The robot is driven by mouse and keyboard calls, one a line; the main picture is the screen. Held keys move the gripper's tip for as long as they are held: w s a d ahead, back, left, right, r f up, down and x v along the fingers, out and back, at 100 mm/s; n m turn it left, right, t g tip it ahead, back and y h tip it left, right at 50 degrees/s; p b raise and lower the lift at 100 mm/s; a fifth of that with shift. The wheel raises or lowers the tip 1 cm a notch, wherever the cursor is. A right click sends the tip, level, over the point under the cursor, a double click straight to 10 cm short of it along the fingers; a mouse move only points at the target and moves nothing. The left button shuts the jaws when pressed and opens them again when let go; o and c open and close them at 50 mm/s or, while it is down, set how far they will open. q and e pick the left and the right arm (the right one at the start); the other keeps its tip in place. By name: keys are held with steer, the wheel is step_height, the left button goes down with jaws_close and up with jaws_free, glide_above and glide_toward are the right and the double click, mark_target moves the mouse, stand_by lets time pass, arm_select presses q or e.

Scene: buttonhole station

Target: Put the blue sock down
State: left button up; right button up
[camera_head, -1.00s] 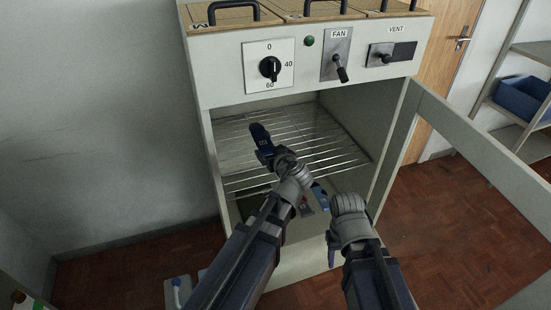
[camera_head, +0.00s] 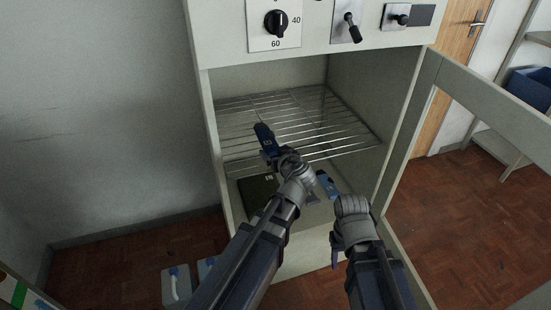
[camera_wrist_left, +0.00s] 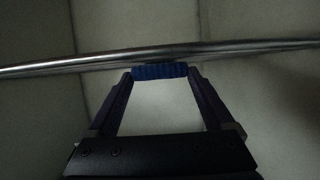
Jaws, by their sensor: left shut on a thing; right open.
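My left gripper (camera_head: 262,128) reaches into the open cabinet over the wire rack (camera_head: 330,122). In the left wrist view its fingers (camera_wrist_left: 160,76) are shut on a blue ribbed piece of cloth, the blue sock (camera_wrist_left: 160,71). A shiny metal bar (camera_wrist_left: 60,66) runs right across behind the sock. I cannot tell whether they touch. In the head view I cannot make out the sock apart from the dark blue gripper. My right gripper (camera_head: 334,252) is in front of the cabinet opening, mostly hidden by its wrist, and open.
The cabinet door (camera_head: 480,115) stands open at the right. A dark plate (camera_head: 258,190) and a small blue thing (camera_head: 329,184) lie inside, below the rack. A dial (camera_head: 276,23) and switches are above the opening. Grey-blue containers (camera_head: 176,286) stand on the floor, lower left.

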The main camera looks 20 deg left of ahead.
arm_select(q)
steer(key=shift+f, duration=0.2)
steer(key=o, duration=1.1)
steer(key=shift+r, duration=0.15)
